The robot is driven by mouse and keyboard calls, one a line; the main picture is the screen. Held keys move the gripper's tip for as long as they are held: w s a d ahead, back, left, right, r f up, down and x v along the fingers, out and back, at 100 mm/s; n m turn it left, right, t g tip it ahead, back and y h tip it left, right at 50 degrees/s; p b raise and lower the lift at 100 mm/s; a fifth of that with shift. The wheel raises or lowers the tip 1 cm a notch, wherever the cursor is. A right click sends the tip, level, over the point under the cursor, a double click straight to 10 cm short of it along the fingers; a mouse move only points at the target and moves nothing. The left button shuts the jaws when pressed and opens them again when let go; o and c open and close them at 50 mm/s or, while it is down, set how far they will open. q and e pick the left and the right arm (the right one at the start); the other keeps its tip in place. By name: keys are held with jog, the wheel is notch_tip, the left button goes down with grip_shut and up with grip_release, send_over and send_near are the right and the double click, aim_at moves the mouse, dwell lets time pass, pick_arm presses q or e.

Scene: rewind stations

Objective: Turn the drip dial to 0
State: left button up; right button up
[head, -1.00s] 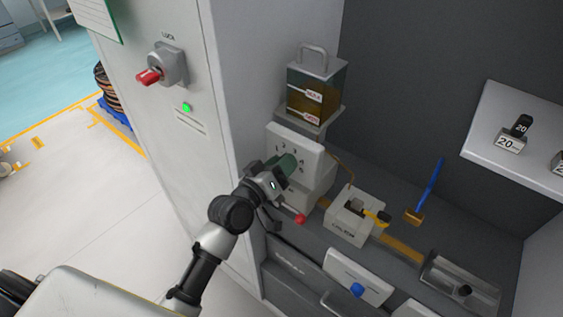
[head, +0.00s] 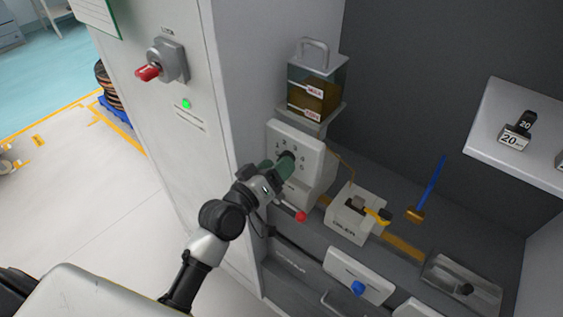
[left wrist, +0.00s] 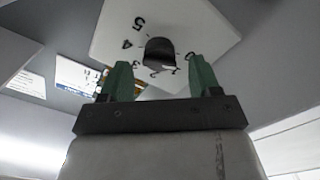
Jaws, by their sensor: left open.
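The drip dial (head: 287,157) is a dark round knob on a white numbered panel (head: 312,148) below the oil tank. In the left wrist view the knob (left wrist: 160,51) shows close up, with numerals from 0 to 5 around it. Which numeral it points at I cannot tell. My left gripper (head: 275,168) has green fingers and is just in front of the dial, facing it. In the left wrist view the open fingers (left wrist: 160,80) are wide apart, one to each side below the knob, with nothing between them. My right gripper is not in view.
The oil tank (head: 318,92) stands on a shelf above the panel. A red-knobbed lever (head: 300,217) sticks out close below my gripper. The oiler box (head: 352,222) is to the right. A cabinet with a red rotary switch (head: 150,72) is at left.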

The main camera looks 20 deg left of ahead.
pick_arm(q)
jog(key=b+v, duration=0.2)
jog(key=v, duration=0.6)
jog(key=shift+s, duration=0.2)
jog(key=shift+a+r, duration=0.1)
jog(key=shift+a, duration=0.05)
jog(key=s+a+f+m+g+y, duration=0.15)
jog(key=f+g, duration=0.25)
jog(key=f, duration=1.4)
jog(key=s+a+f+g+y, duration=0.1)
jog(key=s+f+g+y, duration=0.2)
jog(key=f, duration=1.4)
jog(key=s+a+f+m+g+y, duration=0.1)
jog(key=s+f+g, duration=0.3)
jog(key=s+f, duration=0.7)
jog(key=s+a+f+m+g, duration=0.1)
jog(key=s+f+m+g, duration=0.3)
jog(key=s+f, duration=0.6)
jog(key=s+g, duration=0.1)
jog(key=s, duration=0.7)
jog(key=shift+s+f+y+b, duration=0.35)
jog(key=shift+f+b, duration=0.05)
jog(key=shift+a, duration=0.1)
